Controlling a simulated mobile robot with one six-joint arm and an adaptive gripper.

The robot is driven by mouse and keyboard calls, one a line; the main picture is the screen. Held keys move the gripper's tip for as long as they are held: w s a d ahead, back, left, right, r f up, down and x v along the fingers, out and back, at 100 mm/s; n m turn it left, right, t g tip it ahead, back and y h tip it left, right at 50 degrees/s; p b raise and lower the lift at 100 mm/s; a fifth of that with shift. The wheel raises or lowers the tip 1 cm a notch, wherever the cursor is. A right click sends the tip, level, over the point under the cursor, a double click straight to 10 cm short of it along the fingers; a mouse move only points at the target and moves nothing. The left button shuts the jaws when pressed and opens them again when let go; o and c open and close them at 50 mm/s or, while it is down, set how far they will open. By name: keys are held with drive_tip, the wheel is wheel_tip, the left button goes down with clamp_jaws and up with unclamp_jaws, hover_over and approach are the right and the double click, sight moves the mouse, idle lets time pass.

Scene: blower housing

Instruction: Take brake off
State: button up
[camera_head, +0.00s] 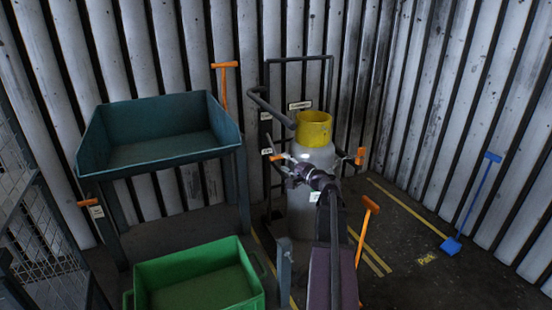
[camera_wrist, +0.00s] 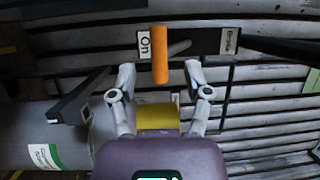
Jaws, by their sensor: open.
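The brake has a short orange handle (camera_wrist: 160,55) on a dark bar with an "On" label (camera_wrist: 144,44) and a "Brake" label (camera_wrist: 229,41). In the head view an orange handle (camera_head: 277,157) shows at the left of the grey cylinder, beside my gripper (camera_head: 287,163). In the wrist view my gripper (camera_wrist: 160,76) is open, with one finger on each side of the orange handle and visible gaps between. I cannot tell how deep the handle sits between the fingertips.
The grey cylinder (camera_head: 302,205) has a yellow top (camera_head: 314,128) and another orange handle (camera_head: 361,156) at its right. A teal bin (camera_head: 160,145) stands left, a green crate (camera_head: 200,280) in front. A blue long-handled tool (camera_head: 470,205) leans right. Floor at right is mostly clear.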

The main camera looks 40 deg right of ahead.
sight(278, 159)
drive_tip(key=shift+w+a+r, duration=0.1)
drive_tip(key=shift+w+a, duration=0.05)
drive_tip(key=shift+w, duration=1.05)
drive_tip(key=shift+w+a+r, duration=0.1)
drive_tip(key=shift+w+a, duration=0.05)
drive_tip(key=shift+w, duration=1)
clamp_jaws()
